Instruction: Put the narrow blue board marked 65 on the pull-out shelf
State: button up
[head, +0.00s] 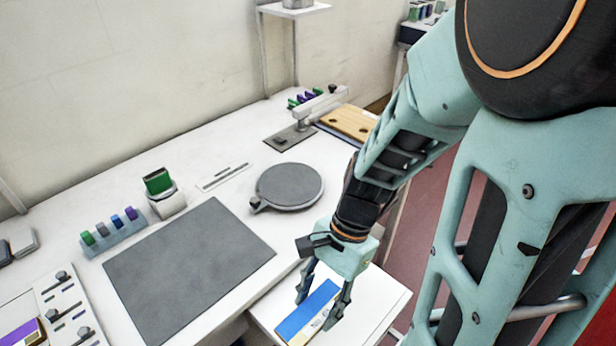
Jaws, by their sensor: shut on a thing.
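The narrow blue board (306,311) is at the pull-out shelf (378,298), a white surface at the table's front edge. The mark 65 cannot be read from here. My gripper (316,314) points down over the shelf and is shut on the board, one finger at each side. The board looks level and at or very close to the shelf surface; whether it rests on it cannot be told.
A dark grey mat (188,270) and a round grey turntable (290,187) lie on the white table. A rack of coloured pieces (113,235) and a small stand with a green block (160,190) are behind the mat. A wooden board (350,122) lies at the far right.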

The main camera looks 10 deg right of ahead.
aim_at(332, 288)
jog(key=w+d+f+b, duration=0.2)
jog(key=w+d+f, duration=0.1)
jog(key=shift+w, duration=0.2)
jog(key=w+d+f+b, duration=0.2)
jog(key=f, duration=0.1)
jog(key=w+d+f+b, duration=0.1)
jog(key=b, duration=0.1)
jog(key=shift+w+f, duration=0.1)
jog(key=shift+f, duration=0.15)
jog(key=f+b, duration=0.3)
jog(key=shift+w+d+f, duration=0.2)
jog(key=shift+w+d, duration=0.05)
jog(key=shift+w, duration=0.05)
jog(key=shift+f, duration=0.2)
jog(key=shift+f+b, duration=0.2)
jog(key=shift+b, duration=0.1)
jog(key=o, duration=1.2)
jog(key=shift+c, duration=0.2)
jog(key=p+v, duration=0.2)
jog(key=v, duration=1)
jog(key=shift+r, duration=0.2)
